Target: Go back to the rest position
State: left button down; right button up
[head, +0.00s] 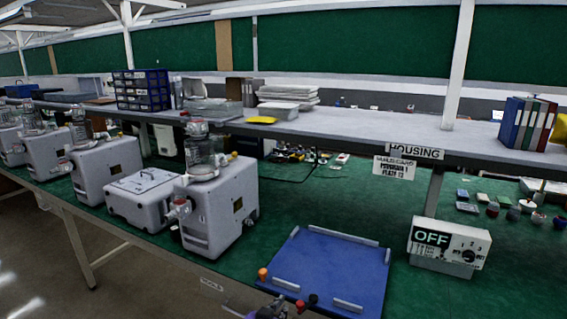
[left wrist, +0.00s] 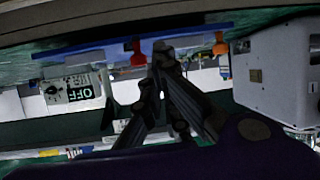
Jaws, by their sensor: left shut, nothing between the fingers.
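My left gripper (head: 272,311) shows only in part at the bottom edge of the head view, just in front of the near edge of the blue board. In the left wrist view the fingers of my left gripper (left wrist: 166,52) come together at the tips, shut and empty. The blue board (head: 335,266) lies on the green bench, with pale strips along its edges and orange, red and black knobs at its near and left sides. My right gripper is in neither view.
White canister pumps (head: 212,215) stand along the left of the bench, with a white lidded box (head: 143,196) among them. A control box (head: 450,243) reading OFF stands right of the board. A shelf (head: 350,130) crosses above the bench. Small containers (head: 500,205) stand far right.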

pick_arm(q)
jog(key=s+a+f+n+g+y, duration=0.1)
jog(key=s+a+f, duration=0.5)
jog(key=s, duration=0.7)
jog(key=s+a+f+n+g+y, duration=0.1)
jog(key=s+a+f, duration=0.5)
jog(key=s, duration=0.8)
jog(key=s+a+f+n+g+y, duration=0.1)
jog(key=s+a+f, duration=0.5)
jog(key=s, duration=0.8)
jog(key=shift+a+f+g+y, duration=0.15)
jog(key=shift+a+g+y, duration=0.35)
jog(key=shift+y, duration=0.2)
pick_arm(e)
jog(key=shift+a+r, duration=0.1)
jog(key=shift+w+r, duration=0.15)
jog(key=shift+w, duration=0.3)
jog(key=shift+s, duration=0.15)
